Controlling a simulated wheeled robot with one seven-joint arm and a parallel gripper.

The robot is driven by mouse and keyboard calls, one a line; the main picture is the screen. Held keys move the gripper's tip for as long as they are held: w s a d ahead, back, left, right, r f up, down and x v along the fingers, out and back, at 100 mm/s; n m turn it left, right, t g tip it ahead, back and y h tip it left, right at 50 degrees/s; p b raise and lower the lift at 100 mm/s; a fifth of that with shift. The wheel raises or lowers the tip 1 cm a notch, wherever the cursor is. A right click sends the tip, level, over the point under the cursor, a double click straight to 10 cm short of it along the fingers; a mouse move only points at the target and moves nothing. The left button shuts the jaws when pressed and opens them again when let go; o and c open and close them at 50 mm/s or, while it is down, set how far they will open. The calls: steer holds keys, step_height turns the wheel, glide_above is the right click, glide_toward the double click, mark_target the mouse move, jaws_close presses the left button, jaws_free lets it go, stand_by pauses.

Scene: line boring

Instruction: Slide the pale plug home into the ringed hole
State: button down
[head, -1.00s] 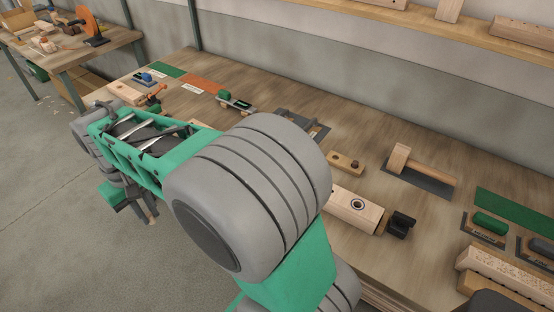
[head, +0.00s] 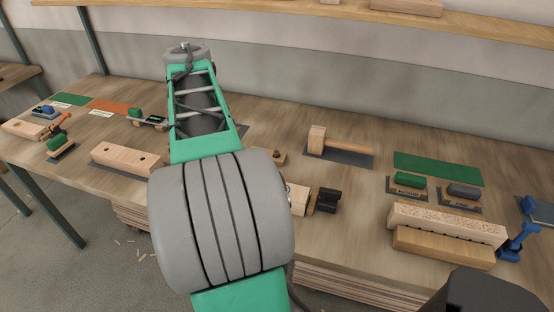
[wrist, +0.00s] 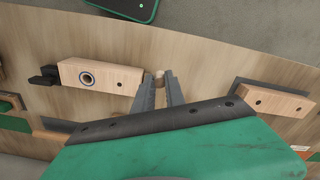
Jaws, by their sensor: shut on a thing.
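In the wrist view my gripper (wrist: 160,88) is shut on the pale plug (wrist: 159,74), a small light-wood piece showing at the fingertips. The wooden block with the ringed hole (wrist: 87,79) lies to the left of my fingers, apart from the plug. A dark ring surrounds the hole, and a smaller plain hole is nearer my gripper. In the head view my arm hides most of this block (head: 298,198), including the ringed hole. My gripper and the plug are hidden there too.
A black clamp (head: 327,200) sits at the block's end. A two-hole wooden block (head: 128,160) lies left along the bench front; it shows right in the wrist view (wrist: 272,100). A mallet (head: 340,146) lies behind. Bare bench lies between the two blocks.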

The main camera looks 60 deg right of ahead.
steer(key=s+d+r+m+b, duration=0.1)
steer(key=s+d+m, duration=0.3)
steer(key=s, duration=0.3)
steer(key=s+d+m+b, duration=0.2)
steer(key=s+d, duration=0.3)
steer(key=s, duration=0.3)
steer(key=shift+s+d+r+m, duration=0.2)
steer(key=shift+d+r+m, duration=0.15)
steer(key=shift+m, duration=0.55)
steer(key=shift+a+b, duration=0.1)
steer(key=shift+b, duration=0.2)
step_height(320, 180, down, 8)
steer(key=b, duration=0.8)
steer(key=shift+r, duration=0.1)
steer(key=shift+f+b, duration=0.4)
steer(key=shift+f, duration=0.05)
steer(key=shift+f+b, duration=1.05)
